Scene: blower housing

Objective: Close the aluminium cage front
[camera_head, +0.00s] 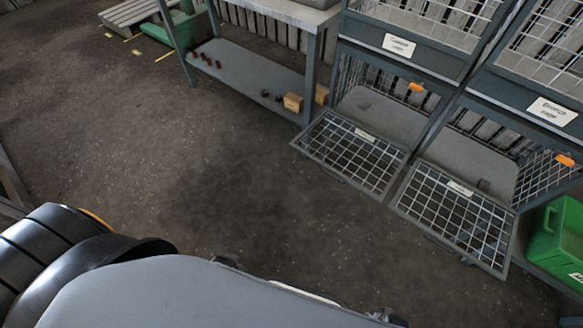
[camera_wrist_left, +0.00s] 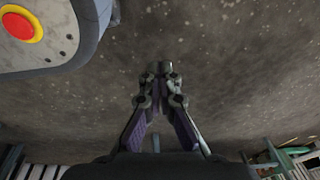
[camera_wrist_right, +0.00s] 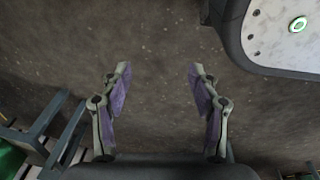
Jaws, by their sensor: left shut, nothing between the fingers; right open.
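Two wire-mesh cage fronts hang folded down and open at the lower shelf unit in the head view. The left one (camera_head: 352,153) and the right one (camera_head: 455,214) each carry a small label, too small to read. I cannot tell which is the aluminium one. My left gripper (camera_wrist_left: 158,68) is shut and empty over bare floor in the left wrist view. My right gripper (camera_wrist_right: 157,72) is open and empty in the right wrist view. Neither gripper shows in the head view; both are away from the cages.
A green crate (camera_head: 553,240) stands at the right beside the right cage front. Orange tabs (camera_head: 416,88) show on the cage frames. The concrete floor (camera_head: 220,170) before them is clear.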

